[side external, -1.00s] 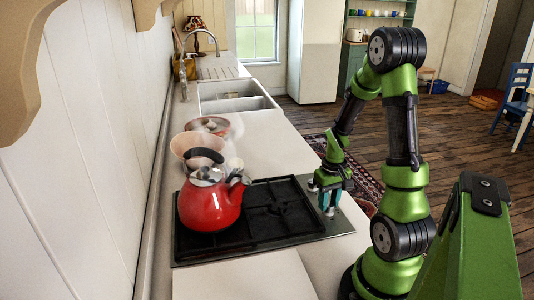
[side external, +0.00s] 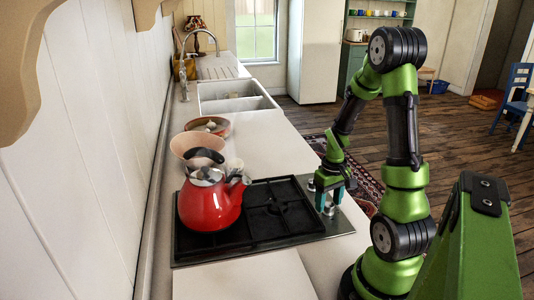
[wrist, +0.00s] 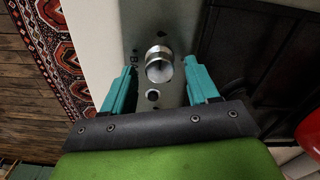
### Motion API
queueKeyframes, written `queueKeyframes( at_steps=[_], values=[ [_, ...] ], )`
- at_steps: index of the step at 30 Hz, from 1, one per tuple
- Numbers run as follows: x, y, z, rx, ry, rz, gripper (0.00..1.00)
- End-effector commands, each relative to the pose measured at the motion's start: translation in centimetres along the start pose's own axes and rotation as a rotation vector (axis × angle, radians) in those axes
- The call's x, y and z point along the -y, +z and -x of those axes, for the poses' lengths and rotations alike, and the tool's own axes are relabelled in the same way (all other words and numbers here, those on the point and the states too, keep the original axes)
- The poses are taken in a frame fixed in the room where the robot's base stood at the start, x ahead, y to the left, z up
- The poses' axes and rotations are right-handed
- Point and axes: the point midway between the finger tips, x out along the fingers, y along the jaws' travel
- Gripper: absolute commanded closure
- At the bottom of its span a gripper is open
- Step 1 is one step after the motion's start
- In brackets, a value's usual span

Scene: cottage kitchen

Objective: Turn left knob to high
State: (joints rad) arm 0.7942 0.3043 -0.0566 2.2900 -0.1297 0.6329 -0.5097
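My gripper (wrist: 159,84) is open, its two teal fingers on either side of a round silver knob (wrist: 159,65) in the wrist view. Gaps show between the knob and both fingers. A smaller round part (wrist: 152,96) lies closer to my palm on the same metal panel. In the side view my gripper (side external: 328,198) points down at the right edge of the black and steel hob (side external: 250,246), with a bit of silver between the fingers. I cannot tell whether this is the left knob, or read its setting; the panel lettering is partly hidden.
A red kettle (side external: 209,208) stands on the hob's left part.

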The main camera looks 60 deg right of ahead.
Motion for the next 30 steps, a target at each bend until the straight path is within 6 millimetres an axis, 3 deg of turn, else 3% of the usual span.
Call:
queueKeyframes(
  at_steps=[11,14,24,30],
  values=[
    [0.0,-0.1,0.8,-0.002,0.001,0.001,0.41],
    [0.0,-0.1,2.4,-0.004,0.002,0.001,0.41],
    [0.0,-0.1,10.6,-0.006,0.002,0.002,0.41],
    [0.0,-0.1,14.6,-0.005,0.002,0.000,0.41]
  ],
)
